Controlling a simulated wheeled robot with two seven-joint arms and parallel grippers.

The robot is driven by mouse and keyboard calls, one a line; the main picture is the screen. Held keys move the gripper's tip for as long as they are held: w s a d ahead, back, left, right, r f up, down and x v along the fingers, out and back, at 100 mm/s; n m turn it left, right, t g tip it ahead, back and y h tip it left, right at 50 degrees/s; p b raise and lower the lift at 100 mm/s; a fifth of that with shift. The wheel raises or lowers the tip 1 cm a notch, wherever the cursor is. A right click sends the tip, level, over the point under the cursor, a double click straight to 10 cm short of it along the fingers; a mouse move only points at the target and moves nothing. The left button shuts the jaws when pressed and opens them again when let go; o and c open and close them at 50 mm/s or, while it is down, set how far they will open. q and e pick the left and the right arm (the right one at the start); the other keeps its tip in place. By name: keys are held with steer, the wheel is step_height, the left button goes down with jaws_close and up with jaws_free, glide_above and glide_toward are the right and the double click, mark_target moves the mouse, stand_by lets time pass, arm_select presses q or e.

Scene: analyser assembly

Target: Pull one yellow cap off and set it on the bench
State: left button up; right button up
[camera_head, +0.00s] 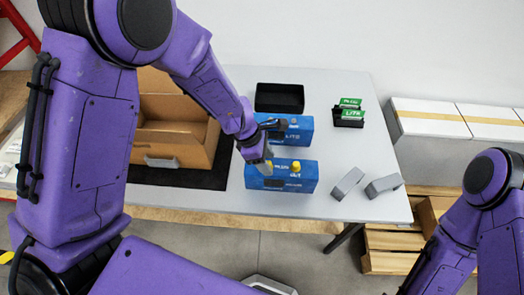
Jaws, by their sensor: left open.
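The front blue analyser box (306,183) stands on the grey bench (225,204) near its front edge. One yellow cap (296,166) shows on its top, to the right of my left gripper. A second yellow patch, likely another cap (269,164), shows right at the gripper's jaws and is partly hidden. My left gripper (266,168) is open and points down over the left part of the front box. I cannot tell whether it touches the cap. My right arm is at the lower right, and its gripper is out of the picture.
A second blue box (299,129) stands just behind. A black tray (279,98), a black holder with green packs (349,116), two grey pieces (348,183) and an open cardboard box (170,135) are around. Bare bench lies left and right of the front box.

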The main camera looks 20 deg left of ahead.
arm_select(q)
steer(key=shift+s, duration=0.15)
jaws_close()
steer(key=c, duration=1)
jaws_free()
steer(key=shift+r+p, duration=0.4)
steer(key=shift+r, duration=0.05)
jaws_close()
step_height(320, 180, up, 5)
steer(key=p, duration=0.4)
steer(key=shift+f, duration=0.1)
steer(key=shift+r+p, duration=0.7)
steer(key=shift+r, duration=0.35)
